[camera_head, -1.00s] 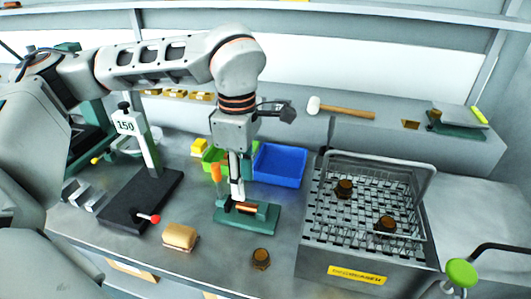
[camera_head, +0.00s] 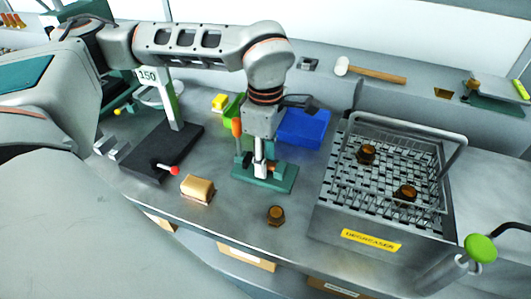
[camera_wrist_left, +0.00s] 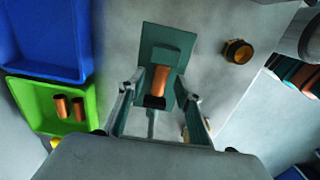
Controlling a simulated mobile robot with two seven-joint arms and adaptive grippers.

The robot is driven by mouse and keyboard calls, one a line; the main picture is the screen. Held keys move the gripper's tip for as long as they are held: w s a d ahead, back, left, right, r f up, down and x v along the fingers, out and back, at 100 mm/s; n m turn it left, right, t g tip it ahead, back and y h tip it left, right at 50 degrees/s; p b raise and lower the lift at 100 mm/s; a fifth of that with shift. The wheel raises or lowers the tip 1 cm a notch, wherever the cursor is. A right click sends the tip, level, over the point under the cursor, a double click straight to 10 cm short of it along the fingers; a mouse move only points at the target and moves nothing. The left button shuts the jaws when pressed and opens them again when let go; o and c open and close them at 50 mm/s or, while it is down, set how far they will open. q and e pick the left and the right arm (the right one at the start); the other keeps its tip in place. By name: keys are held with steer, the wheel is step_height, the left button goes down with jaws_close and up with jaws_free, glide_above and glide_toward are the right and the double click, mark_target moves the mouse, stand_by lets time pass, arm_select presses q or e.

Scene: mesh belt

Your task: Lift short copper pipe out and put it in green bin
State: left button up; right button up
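The short copper pipe (camera_wrist_left: 160,79) lies in a green fixture (camera_wrist_left: 157,40) on the bench, seen in the left wrist view. In the head view the same fixture (camera_head: 280,185) stands in the middle, and my gripper hides most of the pipe. My left gripper (camera_head: 262,170) points down over the fixture. In the left wrist view its fingers (camera_wrist_left: 164,85) are apart, one on each side of the pipe. The green bin (camera_wrist_left: 22,95) is left of the fixture and holds two copper pieces; it is partly hidden in the head view (camera_head: 232,107). My right gripper is out of view.
A blue bin (camera_head: 305,128) adjoins the green one. The mesh basket (camera_head: 445,150) at right holds two brown fittings; another fitting (camera_head: 276,215) stands on the bench. A yellow-tan block (camera_head: 197,187) and a black stand (camera_head: 160,152) are to the left.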

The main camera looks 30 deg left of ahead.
arm_select(q)
jaws_close()
steer(key=shift+r, duration=0.15)
steer(key=shift+r+p, duration=1.1)
steer(key=shift+r, duration=0.25)
steer(key=shift+r+p, duration=1.45)
steer(key=shift+r, duration=0.55)
